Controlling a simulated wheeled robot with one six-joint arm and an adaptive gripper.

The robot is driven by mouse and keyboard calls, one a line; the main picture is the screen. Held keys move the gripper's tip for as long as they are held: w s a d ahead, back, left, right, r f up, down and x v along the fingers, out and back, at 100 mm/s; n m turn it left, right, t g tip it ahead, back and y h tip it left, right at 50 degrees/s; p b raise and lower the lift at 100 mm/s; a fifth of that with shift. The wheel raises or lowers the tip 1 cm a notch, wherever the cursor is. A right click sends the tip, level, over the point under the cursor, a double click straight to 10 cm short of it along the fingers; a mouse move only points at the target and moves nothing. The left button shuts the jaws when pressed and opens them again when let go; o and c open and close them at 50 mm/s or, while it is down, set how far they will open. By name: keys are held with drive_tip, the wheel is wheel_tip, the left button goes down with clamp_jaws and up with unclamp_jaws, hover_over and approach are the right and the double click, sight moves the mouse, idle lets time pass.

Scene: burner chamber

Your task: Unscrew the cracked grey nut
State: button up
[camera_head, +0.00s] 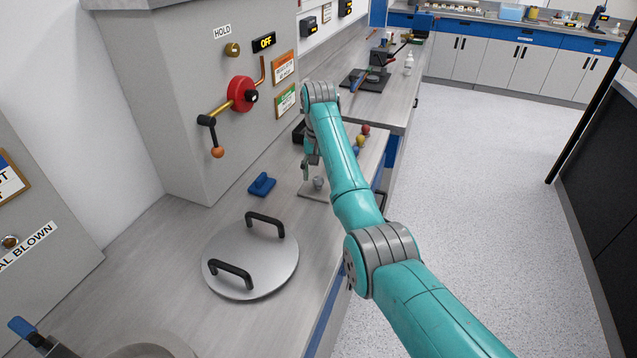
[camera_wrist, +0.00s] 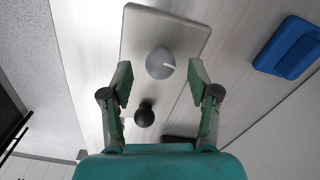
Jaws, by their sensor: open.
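A rounded grey piece with a pale line across its right side, which looks like the cracked grey nut (camera_wrist: 160,63), stands on a light plate (camera_wrist: 190,26) in the wrist view. It also shows small in the head view (camera_head: 319,184), just below my gripper. My gripper (camera_wrist: 160,78) is open, with one green finger on each side and the grey nut at the far end of the gap between the tips. Neither finger visibly touches it. How high the tips are above the plate is hard to tell. The nut's underside and thread are hidden.
A black round knob (camera_wrist: 145,114) shows between the fingers. A blue block (camera_head: 262,184) lies left of the plate. A round metal lid (camera_head: 250,262) with two black handles lies nearer on the bench. Coloured knobs (camera_head: 361,141) stand behind my arm. The grey cabinet (camera_head: 170,100) rises at left.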

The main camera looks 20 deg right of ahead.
drive_tip(key=m, duration=0.7)
idle(0.3)
drive_tip(key=shift+f, duration=1.25)
drive_tip(key=shift+c, duration=0.3)
clamp_jaws()
